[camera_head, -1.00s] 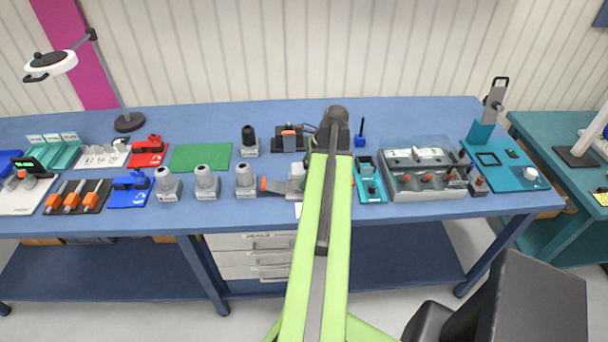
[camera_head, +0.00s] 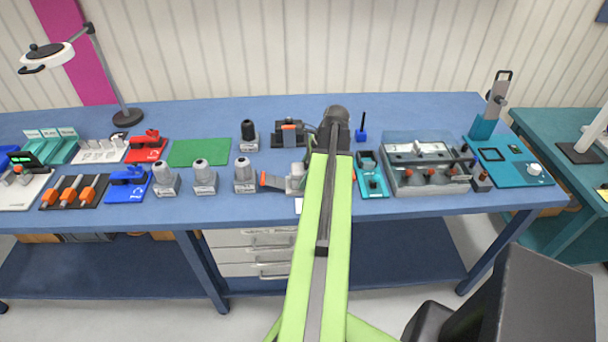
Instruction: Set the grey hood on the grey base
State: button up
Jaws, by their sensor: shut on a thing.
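My arm reaches up the middle of the picture over the bench, and its dark joint (camera_head: 336,117) shows at the far end. My gripper and whatever is in its jaws are hidden behind the green arm link. A light grey piece (camera_head: 296,178) with an orange-red handle (camera_head: 271,181) shows just left of the arm, partly covered by it. I cannot tell whether it is the grey base. Several grey-capped units stand upright to its left, the nearest being a grey unit (camera_head: 244,176). I cannot make out the grey hood as a separate thing.
A teal tray (camera_head: 372,184) and a grey instrument box (camera_head: 433,183) stand right of the arm. A dark fixture (camera_head: 288,136) and a black-capped unit (camera_head: 248,135) stand behind.

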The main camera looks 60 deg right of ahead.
jog(key=o, duration=1.7)
jog(key=shift+r, duration=0.1)
jog(key=p+v, duration=1.6)
jog(key=v, duration=0.1)
jog(key=shift+r, duration=0.2)
